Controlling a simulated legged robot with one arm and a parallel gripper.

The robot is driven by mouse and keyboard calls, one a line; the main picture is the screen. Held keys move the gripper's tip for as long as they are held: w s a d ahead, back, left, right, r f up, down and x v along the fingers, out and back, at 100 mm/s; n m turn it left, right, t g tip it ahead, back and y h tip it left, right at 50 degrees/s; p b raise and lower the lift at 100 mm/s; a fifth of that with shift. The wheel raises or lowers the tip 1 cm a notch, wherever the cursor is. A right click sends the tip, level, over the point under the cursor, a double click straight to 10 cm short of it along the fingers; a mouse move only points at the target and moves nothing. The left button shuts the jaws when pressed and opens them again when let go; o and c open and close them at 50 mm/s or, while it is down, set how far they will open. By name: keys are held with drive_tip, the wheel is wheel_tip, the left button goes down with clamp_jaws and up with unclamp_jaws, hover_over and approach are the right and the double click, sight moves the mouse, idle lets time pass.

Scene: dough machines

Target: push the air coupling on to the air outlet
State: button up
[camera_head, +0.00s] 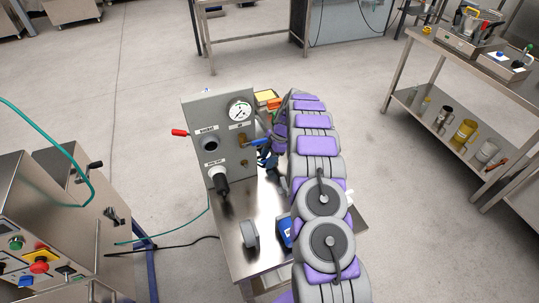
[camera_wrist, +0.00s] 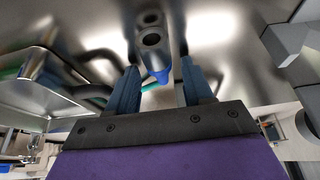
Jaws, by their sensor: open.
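My gripper (camera_head: 268,160) is beside the steel panel in the head view, partly hidden by my arm. In the wrist view its two blue fingers (camera_wrist: 162,92) are apart, with no object clearly gripped. A metal fitting with a dark round opening (camera_wrist: 151,39) and a blue part (camera_wrist: 161,75) shows ahead of and between the fingers. A green hose (camera_wrist: 100,58) passes behind the left finger. I cannot make out the air coupling for certain.
The panel (camera_head: 222,112) carries a gauge (camera_head: 239,110), a red handle (camera_head: 180,132) and a black plug (camera_head: 221,186). A grey round part (camera_head: 249,235) stands on the steel top below. A machine (camera_head: 50,215) is at left, a shelf table (camera_head: 455,120) at right.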

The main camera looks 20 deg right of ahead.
drive_tip(key=shift+a, duration=0.1)
drive_tip(key=shift+c, duration=0.3)
clamp_jaws()
drive_tip(key=shift+r, duration=2.5)
drive_tip(key=shift+s+f, duration=0.1)
